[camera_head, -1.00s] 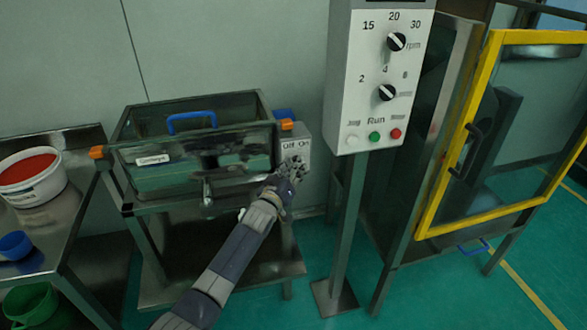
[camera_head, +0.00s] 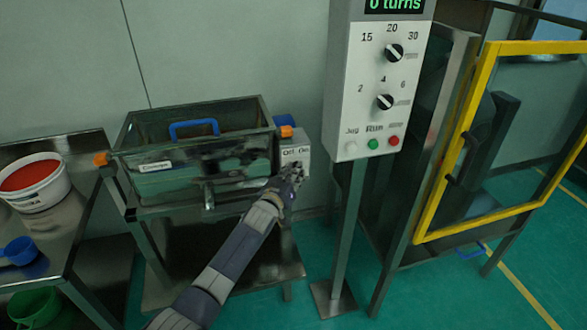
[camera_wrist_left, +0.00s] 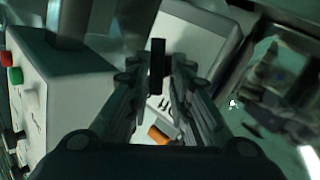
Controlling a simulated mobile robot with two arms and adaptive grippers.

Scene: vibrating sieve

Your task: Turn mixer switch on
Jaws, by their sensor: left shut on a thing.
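The mixer switch box (camera_head: 290,153), pale and marked Off and On, is at the right end of the sieve tub (camera_head: 150,182). My left gripper (camera_head: 291,174) reaches up to the front of this box and covers the switch in the head view. In the left wrist view a dark upright switch lever (camera_wrist_left: 157,66) stands between the fingers of my left gripper (camera_wrist_left: 168,75), with the pale box face (camera_wrist_left: 186,55) behind it. The fingers are shut on the lever. The exact lever setting cannot be told. My right gripper is not in view.
A control panel (camera_head: 352,75) with knobs, buttons and a "0 turns" display stands on a post right of the switch. A yellow-framed door (camera_head: 484,75) is farther right. A left table (camera_head: 55,232) holds a white bucket (camera_head: 52,194) and blue scoop (camera_head: 18,251).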

